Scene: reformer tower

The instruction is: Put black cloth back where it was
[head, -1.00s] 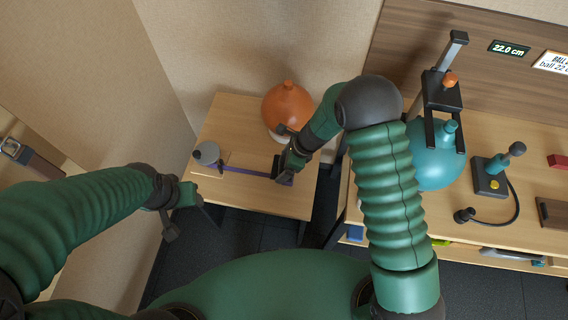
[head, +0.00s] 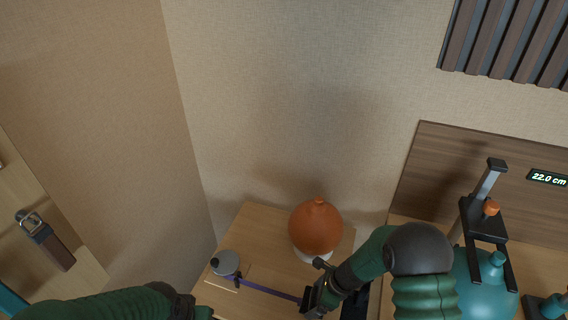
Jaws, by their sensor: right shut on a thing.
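I see no black cloth that I can make out. My right gripper (head: 314,297) is low over the small wooden table (head: 265,222), at the end of a thin purple strap (head: 268,289). It is shut on the strap's end, as far as I can see. The strap runs left to a round grey disc (head: 226,262) at the table's left side. Of my left arm only the dark wrist and green links show at the bottom edge; its gripper is out of the picture.
An orange round vessel (head: 316,228) stands on the small table behind my right gripper. A teal ball (head: 484,283) sits under a black measuring frame (head: 482,222) on the right bench. A belt with a buckle (head: 45,240) lies at far left.

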